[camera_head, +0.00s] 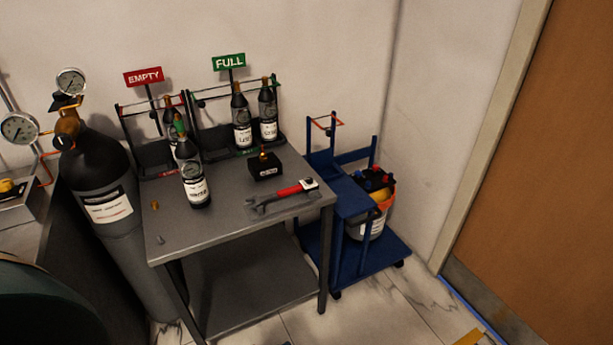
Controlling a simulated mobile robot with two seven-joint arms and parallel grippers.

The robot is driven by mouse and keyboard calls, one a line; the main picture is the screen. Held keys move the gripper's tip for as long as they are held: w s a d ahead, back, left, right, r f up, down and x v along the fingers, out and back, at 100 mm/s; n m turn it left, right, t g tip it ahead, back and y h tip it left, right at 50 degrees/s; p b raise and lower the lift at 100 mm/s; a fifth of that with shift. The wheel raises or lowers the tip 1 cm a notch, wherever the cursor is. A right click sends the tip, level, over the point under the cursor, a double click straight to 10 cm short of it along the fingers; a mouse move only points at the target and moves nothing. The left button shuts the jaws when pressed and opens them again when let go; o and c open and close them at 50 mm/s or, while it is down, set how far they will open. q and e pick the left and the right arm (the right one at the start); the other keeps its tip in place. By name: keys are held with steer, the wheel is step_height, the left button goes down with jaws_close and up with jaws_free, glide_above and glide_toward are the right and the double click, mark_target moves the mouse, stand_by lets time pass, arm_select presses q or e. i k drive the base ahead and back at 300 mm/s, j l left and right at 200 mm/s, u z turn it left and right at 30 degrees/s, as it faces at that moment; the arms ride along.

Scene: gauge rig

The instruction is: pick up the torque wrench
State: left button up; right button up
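The torque wrench (287,195) lies on the grey metal table (225,225) near its front right edge. It has a red handle, a grey open jaw at its left end and a pale piece with a dark spot at its right end. Nothing is touching it from above. Neither of my grippers shows in the head view.
Racks under EMPTY (143,77) and FULL (228,63) signs hold bottles. A large cylinder (100,190) stands left, a blue cart (350,200) right. The table's front is mostly clear.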

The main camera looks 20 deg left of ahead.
mark_target(303, 185)
steer(key=u, duration=2.7)
steer(key=z, duration=1.9)
steer(key=i+l, duration=0.75)
steer(key=i+u, duration=0.05)
steer(key=i, duration=0.05)
